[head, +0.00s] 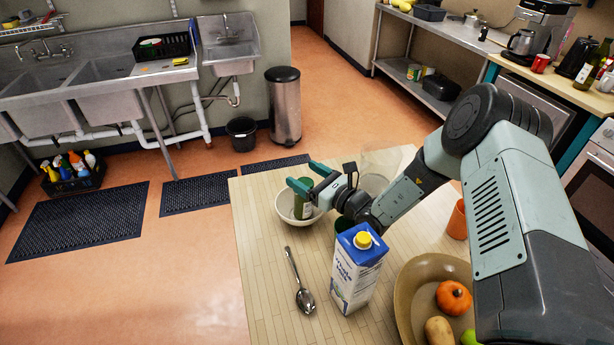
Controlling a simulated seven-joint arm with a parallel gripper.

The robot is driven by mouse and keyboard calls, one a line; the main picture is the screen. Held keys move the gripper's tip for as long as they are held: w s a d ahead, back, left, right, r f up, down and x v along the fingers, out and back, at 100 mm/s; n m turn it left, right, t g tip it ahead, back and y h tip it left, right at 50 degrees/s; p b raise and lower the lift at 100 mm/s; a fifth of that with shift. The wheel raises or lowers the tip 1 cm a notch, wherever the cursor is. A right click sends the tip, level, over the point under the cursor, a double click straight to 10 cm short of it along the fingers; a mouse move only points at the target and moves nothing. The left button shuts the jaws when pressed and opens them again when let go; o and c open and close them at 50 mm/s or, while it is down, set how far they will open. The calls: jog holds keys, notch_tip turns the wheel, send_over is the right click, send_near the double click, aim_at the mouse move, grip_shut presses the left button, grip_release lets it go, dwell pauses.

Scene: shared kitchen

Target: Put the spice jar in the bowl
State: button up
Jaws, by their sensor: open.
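The spice jar (303,207) is a green-labelled jar standing upright or nearly so inside the white bowl (284,214) near the table's far left corner. My gripper (305,177) is open above the bowl, with its teal fingers close around the top of the jar. I cannot tell whether a finger touches the jar.
A blue and white milk carton (352,276) stands just in front of my wrist. A spoon (299,282) lies to its left. A large brown dish (408,300) holds a pumpkin (453,297) and other produce. An orange cup (457,220) stands near my arm. The table's left front is clear.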

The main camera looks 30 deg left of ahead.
jog(key=s+d+r+n+g+h, duration=0.2)
jog(key=s+d+r+n, duration=0.2)
jog(key=r, duration=0.3)
jog(key=s+d+r+n+g+h, duration=0.1)
jog(key=s+d+r+n+g, duration=0.15)
jog(key=d+r+n, duration=0.4)
jog(key=s+d+r+n+g+h, duration=0.1)
jog(key=s+r+n+g+h, duration=0.2)
jog(key=r, duration=0.6)
jog(key=s+d+r+n+t+h, duration=0.2)
jog(key=s+d+r+t+h, duration=0.1)
jog(key=d, duration=0.6)
jog(key=s+d+r+n+t+h, duration=0.3)
jog(key=s+d, duration=0.4)
jog(key=d, duration=0.3)
jog(key=s+d+r+n+t+h, duration=0.2)
jog(key=s+d+r+t+h, duration=0.1)
jog(key=d, duration=0.7)
jog(key=s+r+h, duration=0.1)
jog(key=s+h, duration=0.1)
jog(key=shift+s+r+h, duration=0.25)
jog(key=shift+r+h, duration=0.05)
jog(key=shift+r, duration=0.05)
